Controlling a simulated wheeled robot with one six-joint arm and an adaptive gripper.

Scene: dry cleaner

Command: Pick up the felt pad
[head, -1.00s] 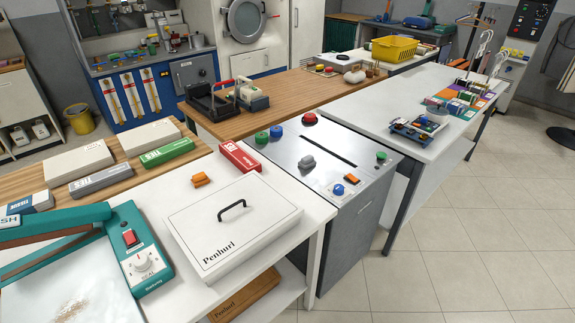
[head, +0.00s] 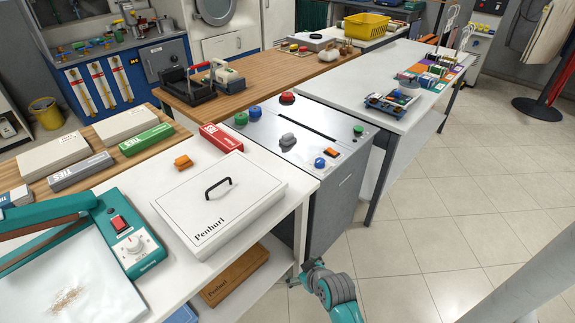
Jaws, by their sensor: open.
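I cannot pick out a felt pad for certain. A small orange piece (head: 183,161) lies on the white table, behind a flat white box (head: 226,203) with a black handle. A small grey lump (head: 288,140) sits on the grey cabinet top. Both are too small to tell their material. My gripper (head: 304,271) seems to show at the bottom centre, small and partly cut by the frame, in front of the cabinet and below its top. Its jaws look open, and I see nothing between them.
A teal sealer (head: 137,235) stands at the near left of the white table (head: 286,219). A red box (head: 221,138) lies behind the white box. The grey cabinet (head: 334,198) adjoins the table. A far white table (head: 391,85) holds small items. Tiled floor (head: 455,190) is clear at right.

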